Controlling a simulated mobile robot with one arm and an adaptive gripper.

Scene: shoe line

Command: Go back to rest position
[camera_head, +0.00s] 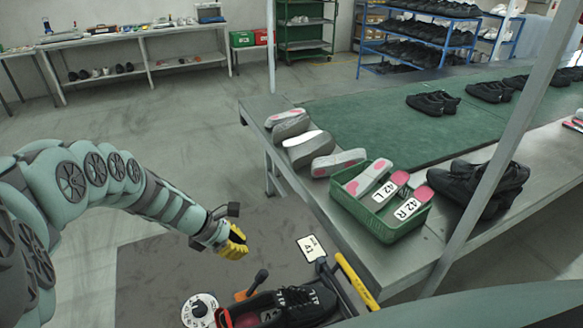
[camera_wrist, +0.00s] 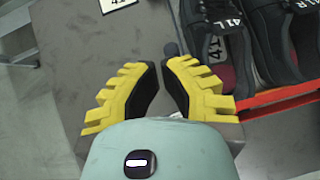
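My gripper (camera_head: 234,243) hangs over the dark floor mat to the left of the table in the head view. In the wrist view its two yellow fingers (camera_wrist: 159,66) stand apart at the tips with a narrow gap. Nothing is held between them. My arm reaches in from the left edge of the head view.
Black shoes (camera_head: 290,306) sit low, just below and right of my gripper, near a dark knobbed lever (camera_head: 262,276) and a card marked 41 (camera_head: 316,248). A green crate (camera_head: 361,214) holding insoles stands on the table to the right. The floor behind is clear.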

